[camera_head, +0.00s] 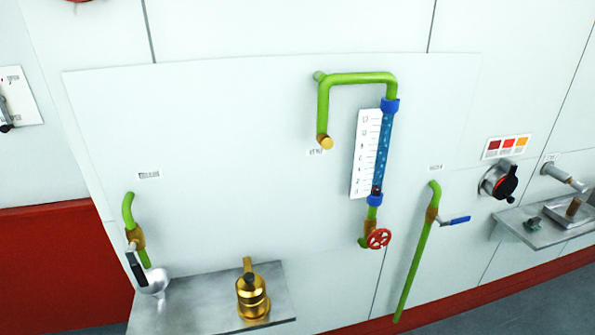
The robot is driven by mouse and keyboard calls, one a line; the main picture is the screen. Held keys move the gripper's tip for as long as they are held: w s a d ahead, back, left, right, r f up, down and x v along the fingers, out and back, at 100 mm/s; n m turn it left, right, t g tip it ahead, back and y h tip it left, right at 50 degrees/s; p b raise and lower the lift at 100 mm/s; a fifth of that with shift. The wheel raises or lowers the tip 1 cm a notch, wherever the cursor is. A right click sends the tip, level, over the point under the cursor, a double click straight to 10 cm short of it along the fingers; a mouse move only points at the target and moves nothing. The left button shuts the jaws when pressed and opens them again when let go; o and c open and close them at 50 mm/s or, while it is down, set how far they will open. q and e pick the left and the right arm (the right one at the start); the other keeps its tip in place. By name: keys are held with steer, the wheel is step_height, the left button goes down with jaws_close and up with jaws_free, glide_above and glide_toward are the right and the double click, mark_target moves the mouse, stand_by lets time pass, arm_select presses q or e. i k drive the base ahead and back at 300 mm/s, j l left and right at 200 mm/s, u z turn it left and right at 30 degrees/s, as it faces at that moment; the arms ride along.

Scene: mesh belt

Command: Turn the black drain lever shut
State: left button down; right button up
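A black lever (137,269) sits on a brass valve body (136,238) in the short green pipe (128,209) at the left of the wall panel. The lever points down and slightly right, roughly along the pipe. A silver funnel-like cup (155,281) is just below and right of it, near the pipe's lower end. The label (149,175) above the pipe is too small to read. Neither of my grippers is in view.
A metal shelf (190,305) below carries a brass vessel (252,298). To the right are a sight glass with blue liquid (382,150), a red handwheel (378,238), a blue lever (460,220) and a black knob (508,182). The panel middle is clear.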

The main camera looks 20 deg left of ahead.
mark_target(135, 266)
steer(key=j+u, duration=0.1)
steer(key=u, duration=0.3)
steer(key=k+j+u, duration=0.1)
steer(key=u, duration=0.3)
steer(key=j+u, duration=0.2)
steer(key=u, duration=0.15)
steer(key=j+u, duration=0.15)
steer(key=u, duration=0.25)
